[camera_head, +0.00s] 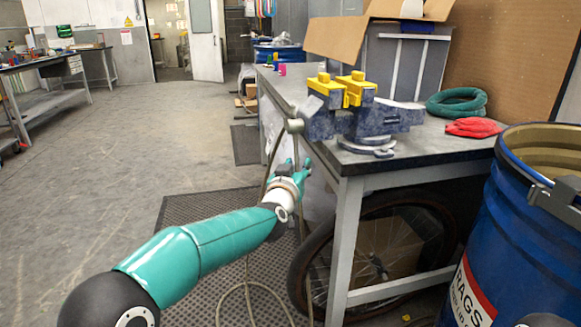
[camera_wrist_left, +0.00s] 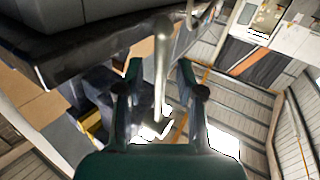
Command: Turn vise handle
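The vise (camera_head: 362,118) is bolted on the near left corner of the workbench (camera_head: 440,150), with yellow jaw covers. Its handle (camera_head: 295,127) is a metal bar at the vise's left end, beyond the bench edge. My left gripper (camera_head: 298,165) is just below the handle, fingers pointing up. In the left wrist view its two teal fingers (camera_wrist_left: 159,72) are spread, and the pale handle bar (camera_wrist_left: 163,50) appears between them, with gaps on both sides. I cannot tell how deep the bar sits between the fingers. My right gripper is out of view.
A bicycle wheel (camera_head: 375,257) stands under the bench, by a bench leg (camera_head: 343,250). A blue barrel (camera_head: 525,235) is at the right. A green coil (camera_head: 457,103) and red cloth (camera_head: 473,127) lie on the bench. The floor to the left is clear.

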